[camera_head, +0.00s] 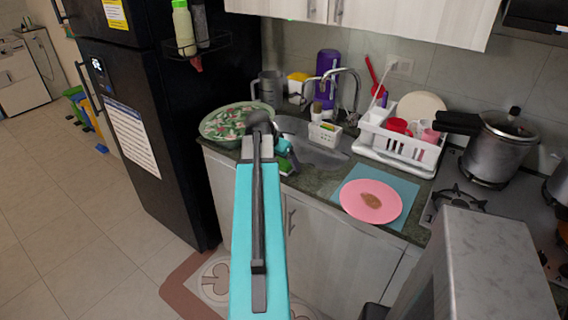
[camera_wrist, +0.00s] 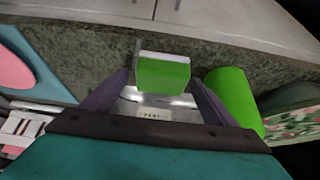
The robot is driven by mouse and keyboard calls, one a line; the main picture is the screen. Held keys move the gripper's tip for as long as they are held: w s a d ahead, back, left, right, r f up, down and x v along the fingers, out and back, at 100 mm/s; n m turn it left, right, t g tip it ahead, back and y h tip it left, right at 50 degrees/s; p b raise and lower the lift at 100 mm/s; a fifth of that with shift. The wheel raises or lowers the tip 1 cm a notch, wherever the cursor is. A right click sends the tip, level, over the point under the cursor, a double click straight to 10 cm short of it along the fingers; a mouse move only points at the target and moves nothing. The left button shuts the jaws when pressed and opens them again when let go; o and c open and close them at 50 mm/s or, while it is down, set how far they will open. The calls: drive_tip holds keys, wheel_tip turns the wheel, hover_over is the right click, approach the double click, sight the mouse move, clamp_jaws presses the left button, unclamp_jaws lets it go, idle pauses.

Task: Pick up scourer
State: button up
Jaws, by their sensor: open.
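The scourer, seen as a small green block with a pale edge (camera_wrist: 164,72), lies on the dark counter near its front edge in the wrist view. My gripper (camera_wrist: 161,80) is open, with one finger on each side of the block in that view. I cannot tell whether the fingers touch it. In the head view my arm covers much of this spot; a green patch (camera_head: 284,165) shows beside my gripper at the sink's front left, but I cannot tell which green item it is.
A bright green rounded object (camera_wrist: 233,97) stands close beside my right-hand finger in the wrist view. A patterned tray (camera_head: 222,122) lies left of the sink (camera_head: 318,157). A pink plate (camera_head: 371,201) and a dish rack (camera_head: 397,146) are to the right.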

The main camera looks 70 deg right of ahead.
drive_tip(key=shift+d+f, duration=0.15)
drive_tip(key=shift+f, duration=0.15)
idle(0.4)
drive_tip(key=c, duration=1.1)
drive_tip(key=shift+r, duration=0.15)
drive_tip(key=shift+r+b, duration=0.65)
drive_tip(key=shift+r, duration=0.95)
drive_tip(key=w+a+r+b, duration=0.1)
drive_tip(key=w+a+b, duration=0.2)
drive_tip(key=a+b, duration=0.6)
drive_tip(key=shift+a+r, duration=0.2)
drive_tip(key=shift+a, duration=3)
